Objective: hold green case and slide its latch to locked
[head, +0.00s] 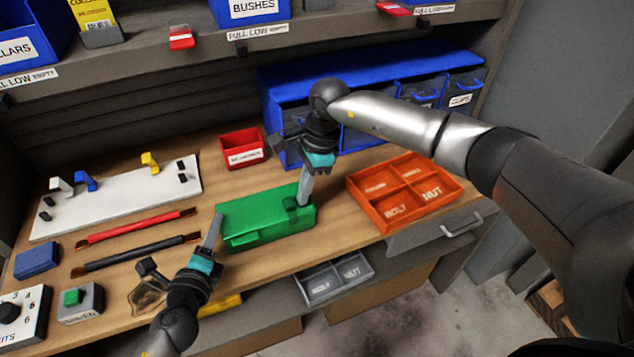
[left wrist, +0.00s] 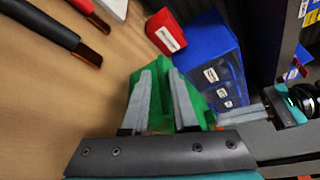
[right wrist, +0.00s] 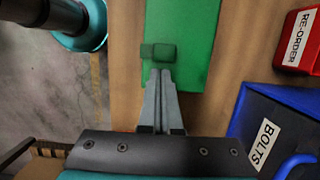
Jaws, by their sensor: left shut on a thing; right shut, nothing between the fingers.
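The green case (head: 262,222) lies on the wooden bench top. My left gripper (head: 215,226) is shut on its left end; the left wrist view shows green (left wrist: 163,72) between the two fingers (left wrist: 162,88). The latch, a small darker green block (right wrist: 158,52), sits on the top face near the case's right end. My right gripper (right wrist: 160,74) is shut and empty, with its tips right at the latch's edge. I cannot tell whether they touch it. In the head view the right fingers (head: 303,190) partly cover the latch area.
An orange divided tray (head: 381,228) stands right of the case, and a red bin (head: 240,138) and blue drawer unit (head: 290,78) stand behind. Red and black bars (head: 140,253) and a white board (head: 118,199) lie to the left. A grey tray (head: 300,286) hangs at the front edge.

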